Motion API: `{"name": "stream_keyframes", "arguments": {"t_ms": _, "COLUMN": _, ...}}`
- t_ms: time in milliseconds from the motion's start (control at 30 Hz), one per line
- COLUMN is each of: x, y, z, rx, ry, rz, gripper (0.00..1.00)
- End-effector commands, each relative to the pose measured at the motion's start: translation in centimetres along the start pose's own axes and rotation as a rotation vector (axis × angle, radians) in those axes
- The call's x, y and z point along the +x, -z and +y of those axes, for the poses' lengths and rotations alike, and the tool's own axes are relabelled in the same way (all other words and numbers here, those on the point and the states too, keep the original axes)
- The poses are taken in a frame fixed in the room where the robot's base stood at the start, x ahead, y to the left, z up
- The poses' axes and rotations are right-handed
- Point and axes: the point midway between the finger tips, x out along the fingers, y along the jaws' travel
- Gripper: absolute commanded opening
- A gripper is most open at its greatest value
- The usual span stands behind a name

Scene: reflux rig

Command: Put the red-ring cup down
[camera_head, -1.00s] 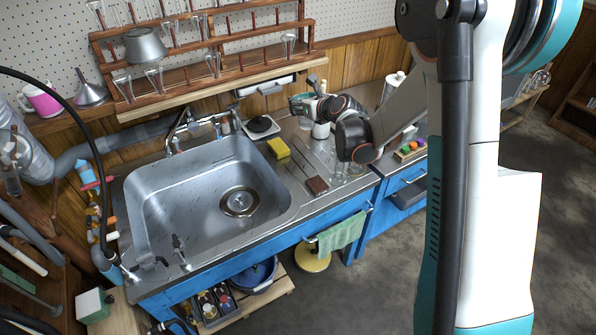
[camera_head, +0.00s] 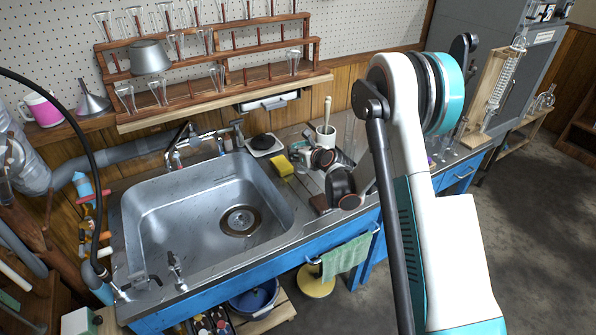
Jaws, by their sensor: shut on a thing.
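My gripper (camera_head: 302,155) is small and partly hidden by my wrist, low over the counter to the right of the sink. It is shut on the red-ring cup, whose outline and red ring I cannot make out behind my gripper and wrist. I cannot tell whether the cup touches the counter.
A white pot with an upright stick (camera_head: 326,136) stands just behind my gripper. A yellow sponge (camera_head: 282,166), a scale (camera_head: 263,145) and a brown block (camera_head: 321,204) are close by. The sink (camera_head: 205,215) is to the left. A glassware rack (camera_head: 215,82) hangs above.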

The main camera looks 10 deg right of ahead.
Motion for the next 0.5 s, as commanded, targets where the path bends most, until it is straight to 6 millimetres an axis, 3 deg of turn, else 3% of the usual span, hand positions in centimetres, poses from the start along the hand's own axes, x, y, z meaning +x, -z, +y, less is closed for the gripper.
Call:
{"name": "stream_keyframes", "arguments": {"t_ms": 100, "x": 0.9, "y": 2.1, "z": 0.0, "rx": 0.000, "ry": 0.000, "rz": 0.000, "gripper": 0.13}}
{"name": "stream_keyframes", "arguments": {"t_ms": 367, "x": 1.4, "y": 3.4, "z": 0.0, "rx": 0.000, "ry": 0.000, "rz": 0.000, "gripper": 0.13}}
{"name": "stream_keyframes", "arguments": {"t_ms": 500, "x": 2.1, "y": 5.1, "z": 0.0, "rx": 0.000, "ry": 0.000, "rz": 0.000, "gripper": 0.13}}
